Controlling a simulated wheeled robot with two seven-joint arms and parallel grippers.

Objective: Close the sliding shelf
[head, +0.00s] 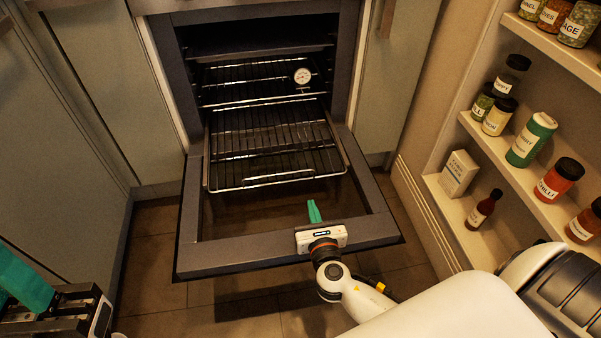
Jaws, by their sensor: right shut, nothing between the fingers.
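The sliding shelf is a wire rack (278,179) in the oven, pulled well out over the lowered door in the head view. A second wire rack (262,76) sits farther back inside the oven. My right gripper (314,210) has green fingers that are closed together and empty. It is above the open oven door, just in front of the front bar of the rack, with a small gap seeming to show between them. My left gripper (25,282) is at the lower left corner, partly cut off, away from the oven; its opening is unclear.
The oven door (230,249) is down, its frame lying under my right wrist. A round white dial (302,76) hangs at the inner rack. Spice shelves (545,205) with several jars stand at the right. Grey cabinets (60,130) are at the left.

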